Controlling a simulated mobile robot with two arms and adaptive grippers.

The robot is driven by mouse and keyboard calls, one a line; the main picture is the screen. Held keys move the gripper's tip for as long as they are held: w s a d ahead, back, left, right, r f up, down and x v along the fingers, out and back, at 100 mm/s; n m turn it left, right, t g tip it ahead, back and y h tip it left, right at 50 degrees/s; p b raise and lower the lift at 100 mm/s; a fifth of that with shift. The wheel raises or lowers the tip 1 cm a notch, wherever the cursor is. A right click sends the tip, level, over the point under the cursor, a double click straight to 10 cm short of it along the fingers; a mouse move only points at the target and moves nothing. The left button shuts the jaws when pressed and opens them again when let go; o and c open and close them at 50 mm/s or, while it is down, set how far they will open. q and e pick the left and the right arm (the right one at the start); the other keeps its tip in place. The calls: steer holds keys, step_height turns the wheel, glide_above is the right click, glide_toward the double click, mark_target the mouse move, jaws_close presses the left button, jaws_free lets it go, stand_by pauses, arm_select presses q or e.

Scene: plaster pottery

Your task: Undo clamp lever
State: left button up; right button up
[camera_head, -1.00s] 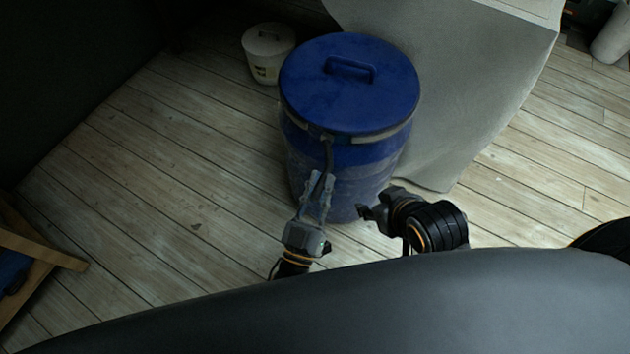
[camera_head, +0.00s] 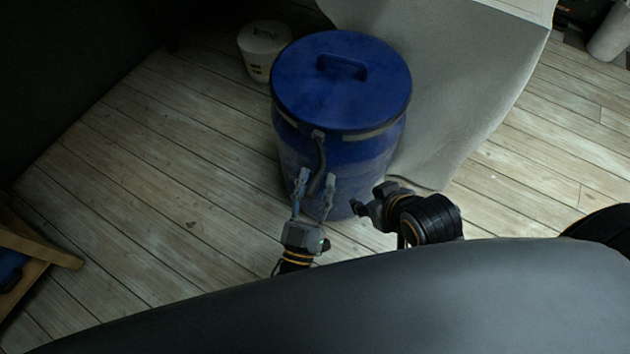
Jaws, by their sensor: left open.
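A blue drum (camera_head: 355,165) stands on the floor with its blue lid (camera_head: 330,95) on. A metal clamp ring (camera_head: 375,131) runs around the lid's rim. The dark clamp lever (camera_head: 320,155) hangs down from the ring at the drum's front and stands out from the wall. My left gripper (camera_head: 316,184) is open, with its fingers spread on either side of the lever's lower end. Whether a finger touches the lever cannot be told. My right gripper (camera_head: 367,207) is to the right, close to the drum's lower front. Its fingers are seen edge-on.
A small white lidded bucket (camera_head: 263,50) stands behind the drum on the left. A grey sheet (camera_head: 450,80) hangs behind the drum and spreads onto the floor. A wooden frame (camera_head: 40,245) is at the far left. The plank floor left of the drum is clear.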

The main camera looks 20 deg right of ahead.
arm_select(q)
steer(key=v, duration=1.2)
steer(key=shift+w, duration=0.1)
